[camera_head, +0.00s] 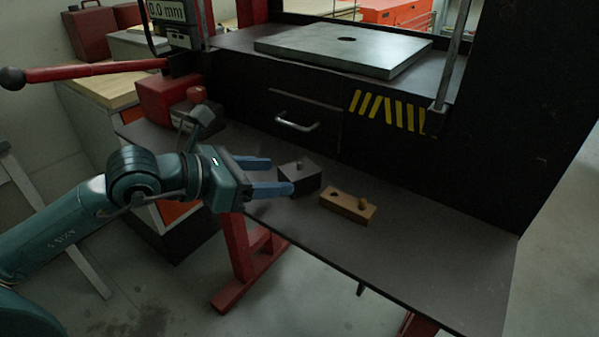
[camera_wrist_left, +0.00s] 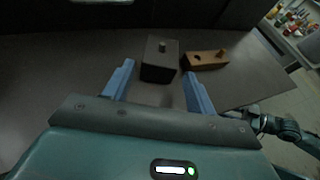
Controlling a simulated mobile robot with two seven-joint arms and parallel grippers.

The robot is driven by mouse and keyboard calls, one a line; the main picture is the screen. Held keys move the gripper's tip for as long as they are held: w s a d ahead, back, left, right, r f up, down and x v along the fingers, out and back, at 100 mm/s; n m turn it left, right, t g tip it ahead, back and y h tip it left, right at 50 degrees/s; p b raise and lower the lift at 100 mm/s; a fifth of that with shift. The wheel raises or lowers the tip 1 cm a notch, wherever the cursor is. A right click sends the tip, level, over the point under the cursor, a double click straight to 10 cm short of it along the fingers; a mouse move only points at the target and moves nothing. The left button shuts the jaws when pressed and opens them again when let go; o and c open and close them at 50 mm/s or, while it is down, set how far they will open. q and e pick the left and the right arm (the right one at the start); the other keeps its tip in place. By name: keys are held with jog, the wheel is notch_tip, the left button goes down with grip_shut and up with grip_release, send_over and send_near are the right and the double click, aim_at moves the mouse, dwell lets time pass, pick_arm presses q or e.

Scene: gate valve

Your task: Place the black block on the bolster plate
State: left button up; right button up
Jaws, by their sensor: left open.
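The black block (camera_head: 299,178) with a small knob on top stands on the dark lower shelf of the press. It also shows in the left wrist view (camera_wrist_left: 160,59), straight ahead and close to the fingertips. My left gripper (camera_head: 280,175) is open, with its two blue fingers pointing at the block from the left. In the left wrist view the fingers (camera_wrist_left: 159,70) stand apart, one toward each side of the block, and nothing is held. The bolster plate (camera_head: 310,46) is a flat grey plate with a dark central hole, up on the press bed.
A drawer handle (camera_head: 297,124) and yellow stripes mark the press front. A red lever (camera_head: 85,71) reaches out at left. The plate top is clear.

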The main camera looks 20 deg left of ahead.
aim_at(284, 174)
pick_arm(q)
jog(key=shift+p+x, duration=0.8)
jog(key=shift+x, duration=1.85)
jog(key=shift+c, duration=0.5)
grip_shut()
jog(key=shift+r, duration=0.1)
